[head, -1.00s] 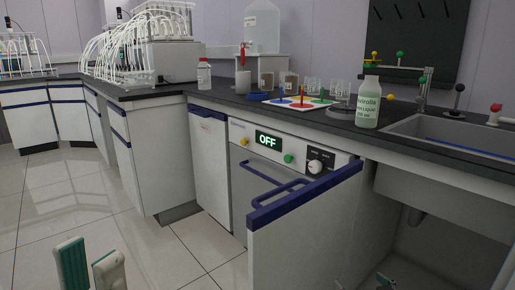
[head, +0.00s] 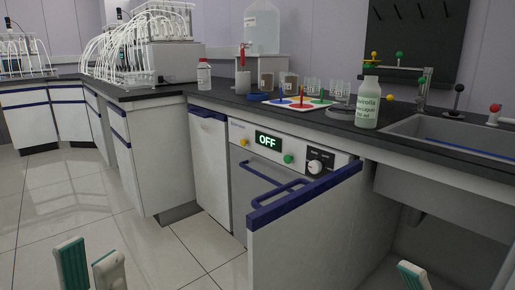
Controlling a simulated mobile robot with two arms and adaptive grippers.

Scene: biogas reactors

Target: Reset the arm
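My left gripper (head: 90,266) shows at the bottom left of the head view. Its two white fingers, one with a green pad, stand apart with nothing between them. It is over the tiled floor, clear of the cabinets. Part of my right gripper (head: 413,275) shows at the bottom right edge, a pale finger with a green pad. The rest of it is cut off, so its opening cannot be seen. It is near the open space under the sink.
An open cabinet door (head: 300,225) stands out between my grippers. The dishwasher-like appliance (head: 285,165) reads OFF. The dark worktop (head: 235,98) holds a labelled bottle (head: 368,104), beakers and a coloured board. A sink (head: 460,140) is at right. The floor at left is free.

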